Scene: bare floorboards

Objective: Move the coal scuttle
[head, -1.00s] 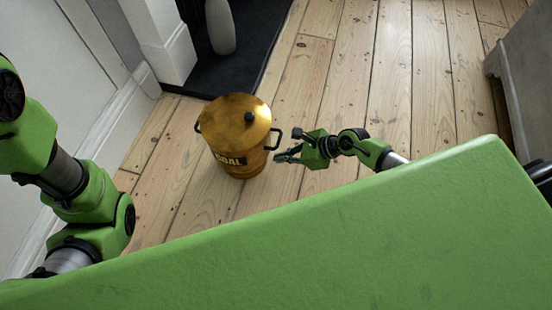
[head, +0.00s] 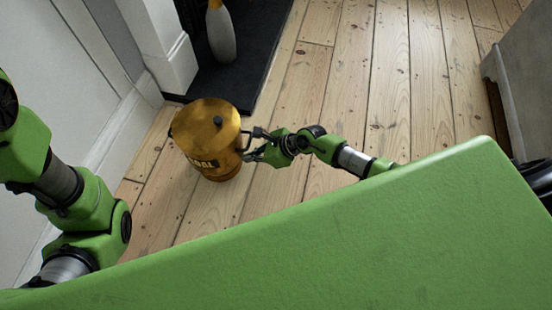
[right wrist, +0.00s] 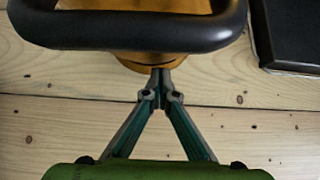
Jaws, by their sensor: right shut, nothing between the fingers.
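The coal scuttle (head: 212,165) is a golden bucket with a lid, a dark knob, dark side handles and a COAL label. It stands upright on the floorboards left of centre in the head view. My right gripper (head: 250,147) is at its right side, by the right handle. In the right wrist view the fingers (right wrist: 162,78) are together with nothing between them. The thick black handle (right wrist: 130,30) crosses above them there, with the scuttle's golden side behind. I cannot tell whether the fingers touch the scuttle. My left arm shows at the left, but its gripper does not.
A white wall and skirting (head: 105,160) run along the left. A grey cabinet (head: 522,80) stands at the right. The floorboards (head: 390,90) between are bare.

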